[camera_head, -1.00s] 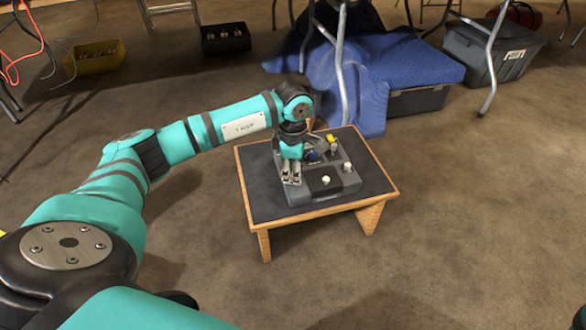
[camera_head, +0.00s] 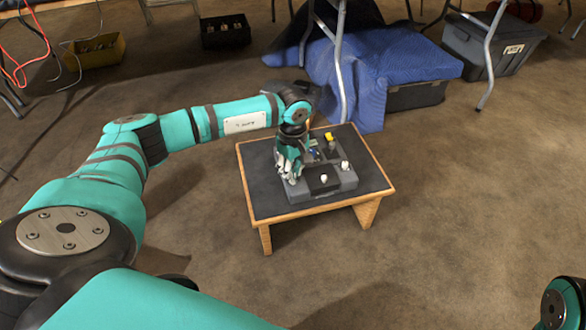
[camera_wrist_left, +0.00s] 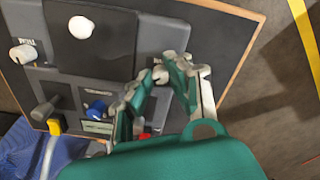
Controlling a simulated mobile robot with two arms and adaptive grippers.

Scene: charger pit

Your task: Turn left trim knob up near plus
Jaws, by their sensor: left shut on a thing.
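The dark grey charger box (camera_head: 335,188) lies on a small wooden-edged table. My left gripper (camera_head: 291,178) points down at the box's front left corner and covers the left trim knob in the head view. In the left wrist view the fingertips (camera_wrist_left: 171,75) are closed around the pale left trim knob (camera_wrist_left: 161,73), which is partly hidden by them. The knob's pointer and any plus mark by it cannot be made out. The other trim knob (camera_wrist_left: 22,54) is white, with a label beside it. My right gripper is out of view.
A round white button (camera_wrist_left: 81,27) sits between the knobs. A blue knob (camera_wrist_left: 96,110) and a yellow part (camera_wrist_left: 54,127) are further back on the box. Bare black tabletop (camera_head: 262,190) surrounds it. A blue cloth (camera_head: 365,80) and chair legs stand behind.

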